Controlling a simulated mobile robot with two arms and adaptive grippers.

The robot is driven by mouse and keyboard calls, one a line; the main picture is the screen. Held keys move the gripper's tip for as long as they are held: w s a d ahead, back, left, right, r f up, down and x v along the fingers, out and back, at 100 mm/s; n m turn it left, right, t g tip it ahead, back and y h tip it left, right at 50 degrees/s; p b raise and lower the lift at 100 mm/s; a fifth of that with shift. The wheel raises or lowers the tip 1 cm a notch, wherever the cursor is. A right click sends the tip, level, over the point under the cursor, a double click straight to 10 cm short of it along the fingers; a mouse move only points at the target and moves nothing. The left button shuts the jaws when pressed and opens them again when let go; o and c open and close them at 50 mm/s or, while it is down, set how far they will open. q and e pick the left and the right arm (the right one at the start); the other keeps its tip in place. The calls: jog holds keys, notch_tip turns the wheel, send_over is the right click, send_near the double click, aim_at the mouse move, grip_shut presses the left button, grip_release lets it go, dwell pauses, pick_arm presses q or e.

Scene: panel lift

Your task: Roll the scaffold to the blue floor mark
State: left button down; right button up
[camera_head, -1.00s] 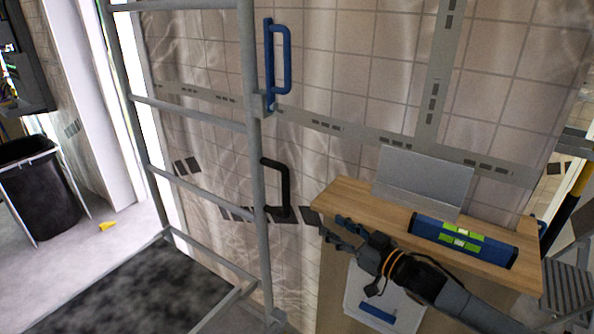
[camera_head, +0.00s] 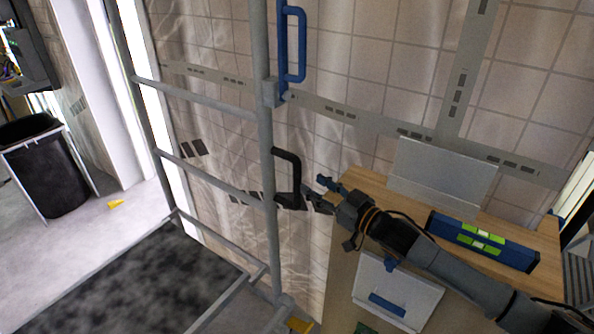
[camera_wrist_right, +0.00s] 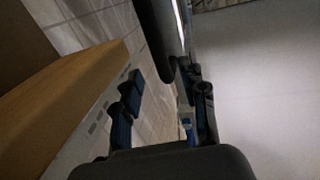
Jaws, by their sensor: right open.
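The scaffold (camera_head: 264,130) is a grey tube frame with rungs, standing left of centre in the head view. A blue handle (camera_head: 297,45) sits high on its near upright and a black handle (camera_head: 296,172) lower down. My right gripper (camera_head: 315,195) is open at the lower part of the black handle. In the right wrist view a dark bar (camera_wrist_right: 157,42), apparently this handle, lies ahead of the open fingers (camera_wrist_right: 168,100); I cannot tell if they touch it. My left gripper is not in view. No blue floor mark shows.
A tiled wall (camera_head: 390,60) stands behind. A black bin (camera_head: 45,175) and pale open floor (camera_head: 115,235) are at left.

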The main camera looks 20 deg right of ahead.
aim_at(300, 176)
jog(key=p+x, duration=0.1)
jog(key=x, duration=0.5)
jog(key=shift+r, duration=0.15)
jog(key=shift+w+a, duration=0.3)
jog(key=shift+w, duration=0.3)
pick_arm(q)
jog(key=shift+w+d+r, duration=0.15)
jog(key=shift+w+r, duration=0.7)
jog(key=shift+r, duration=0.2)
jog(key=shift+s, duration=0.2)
pick_arm(e)
grip_shut()
